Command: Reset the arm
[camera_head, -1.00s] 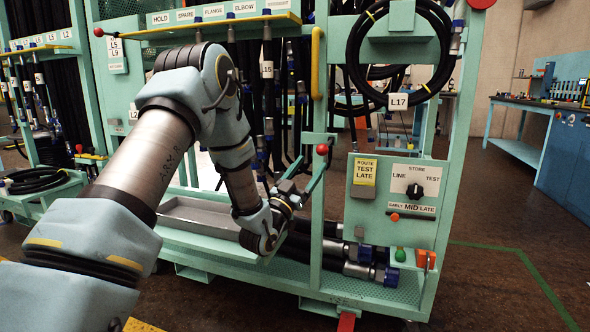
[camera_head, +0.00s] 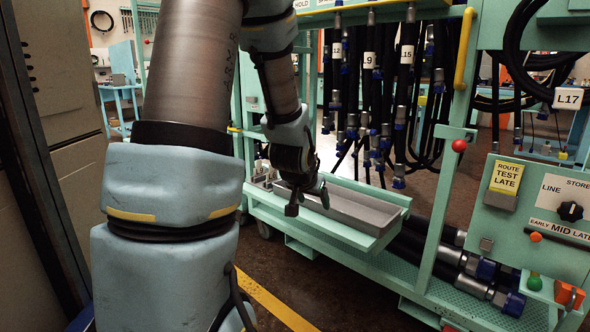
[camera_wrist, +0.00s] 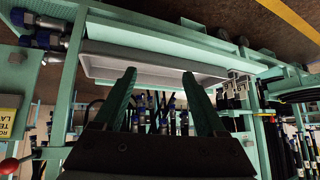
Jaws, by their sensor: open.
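My gripper (camera_head: 308,202) hangs from my arm in front of the green hose rack, near the left part of the grey tray (camera_head: 362,212). It points downward in the head view. In the wrist view my gripper (camera_wrist: 159,74) shows two green fingers spread apart with nothing between them. The tray (camera_wrist: 150,62) lies beyond the fingertips there, with hanging hoses seen between and below the fingers. In the head view I cannot tell the exact gap between gripper and tray.
Black hoses (camera_head: 370,100) with blue ends hang behind the tray. The rack's panel with a dial (camera_head: 569,211) and a red-ball lever (camera_head: 459,146) stand at right. Thick hoses lie on the lower shelf (camera_head: 465,300). A grey cabinet (camera_head: 60,90) is close at left. A yellow floor line (camera_head: 272,305) runs in front.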

